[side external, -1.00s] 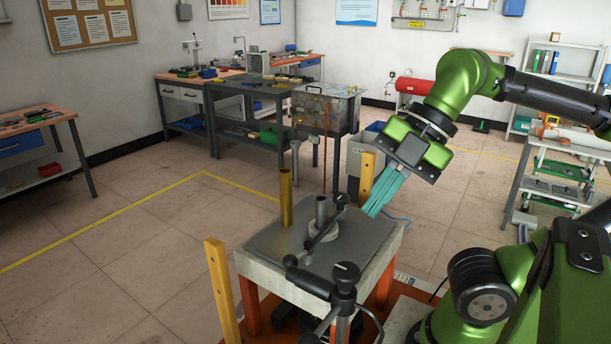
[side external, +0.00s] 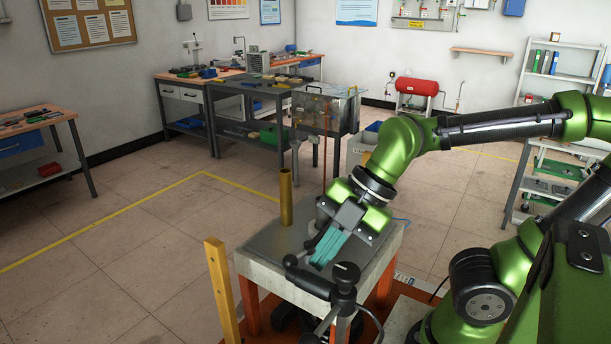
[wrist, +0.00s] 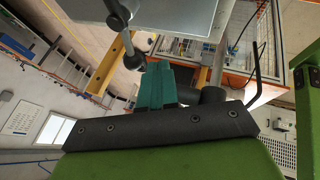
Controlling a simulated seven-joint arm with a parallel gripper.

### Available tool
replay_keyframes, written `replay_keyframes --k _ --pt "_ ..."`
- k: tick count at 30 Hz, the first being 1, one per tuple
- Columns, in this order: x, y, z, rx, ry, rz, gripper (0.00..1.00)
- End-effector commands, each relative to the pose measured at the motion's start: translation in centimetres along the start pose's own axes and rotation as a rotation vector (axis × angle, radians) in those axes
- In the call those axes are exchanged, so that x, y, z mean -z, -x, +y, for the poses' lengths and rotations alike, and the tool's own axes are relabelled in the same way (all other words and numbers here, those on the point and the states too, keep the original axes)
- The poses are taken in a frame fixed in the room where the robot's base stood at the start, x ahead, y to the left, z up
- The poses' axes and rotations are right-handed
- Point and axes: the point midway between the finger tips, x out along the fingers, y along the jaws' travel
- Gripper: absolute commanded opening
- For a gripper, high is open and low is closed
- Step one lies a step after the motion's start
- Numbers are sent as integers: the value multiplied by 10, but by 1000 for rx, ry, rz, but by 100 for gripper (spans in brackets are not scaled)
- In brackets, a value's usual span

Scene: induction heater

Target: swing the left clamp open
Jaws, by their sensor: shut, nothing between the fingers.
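A black clamp (side external: 343,272) stands at the table's front corner in the side external view. Its arm reaches left to a rounded end (side external: 291,261). My gripper (side external: 317,264) has teal fingers pointing down-left, shut and empty, just above and behind this arm; I cannot tell whether they touch it. A second clamp is hidden behind my gripper in this view. In the wrist view, a black clamp part (wrist: 118,17) and a dark ball knob (wrist: 133,62) lie just left of my shut fingertips (wrist: 158,66). I cannot tell which clamp is the left one.
The worktable (side external: 250,266) carries a grey plate and an upright brass tube (side external: 286,198). A yellow post (side external: 222,290) stands at its left front. The floor left of the table is clear. Benches and a red tank (side external: 418,87) are farther back.

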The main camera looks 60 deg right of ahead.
Motion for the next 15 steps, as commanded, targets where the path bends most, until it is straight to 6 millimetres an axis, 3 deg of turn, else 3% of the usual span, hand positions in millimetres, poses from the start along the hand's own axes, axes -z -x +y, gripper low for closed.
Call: replay_keyframes --k 6,15 --pt "-2 -9 13 1 0 -1 0" --pt "-2 -10 16 -1 1 0 0"
